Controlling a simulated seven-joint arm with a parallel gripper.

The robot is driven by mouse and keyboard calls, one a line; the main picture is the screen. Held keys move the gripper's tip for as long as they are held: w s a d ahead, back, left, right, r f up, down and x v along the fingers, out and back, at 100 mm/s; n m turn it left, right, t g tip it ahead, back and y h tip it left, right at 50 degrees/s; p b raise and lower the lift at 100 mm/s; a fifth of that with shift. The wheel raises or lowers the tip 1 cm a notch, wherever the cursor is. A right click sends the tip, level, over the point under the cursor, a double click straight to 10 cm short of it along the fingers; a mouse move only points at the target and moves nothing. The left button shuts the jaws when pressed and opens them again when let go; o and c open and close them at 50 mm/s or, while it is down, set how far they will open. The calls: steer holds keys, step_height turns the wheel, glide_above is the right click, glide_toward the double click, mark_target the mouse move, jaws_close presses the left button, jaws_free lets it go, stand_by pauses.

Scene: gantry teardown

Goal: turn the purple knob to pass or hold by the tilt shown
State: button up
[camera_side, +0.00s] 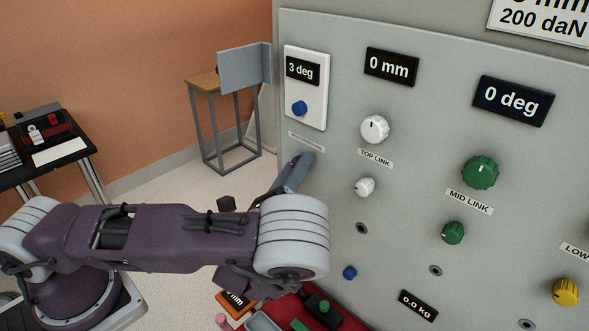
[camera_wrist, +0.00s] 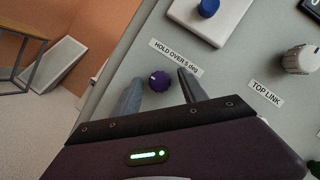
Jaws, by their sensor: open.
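The purple knob (camera_wrist: 159,81) sits on the grey panel, below a label (camera_wrist: 174,56) reading "HOLD OVER 5 deg". A pale mark shows on the knob's upper left. My gripper (camera_wrist: 157,85) is open, with one finger on each side of the knob in the wrist view; I cannot tell whether either touches it. In the side view my gripper (camera_side: 304,160) reaches the panel under the tilt display and mostly hides the knob. The tilt display (camera_side: 302,71) reads "3 deg" on a white plate, above a blue button (camera_side: 299,108).
The panel (camera_side: 415,150) also carries a white TOP LINK knob (camera_side: 374,129), a green MID LINK knob (camera_side: 480,172), a yellow knob (camera_side: 565,291) and smaller knobs. Other displays read "0 mm" (camera_side: 391,67) and "0 deg" (camera_side: 512,101). A red tray (camera_side: 325,312) with parts lies below.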

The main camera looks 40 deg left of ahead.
steer(key=shift+c, duration=0.4)
jaws_close()
steer(key=shift+m, duration=0.3)
steer(key=shift+a+m+h, duration=0.15)
steer(key=shift+m+h, duration=1.8)
steer(key=shift+m, duration=2.2)
steer(key=shift+a+m+h, duration=0.1)
steer(key=shift+m+h, duration=1.8)
steer(key=shift+m, duration=2.2)
steer(key=shift+a+m+h, duration=0.15)
steer(key=shift+m+h, duration=1.8)
steer(key=shift+m, duration=2.2)
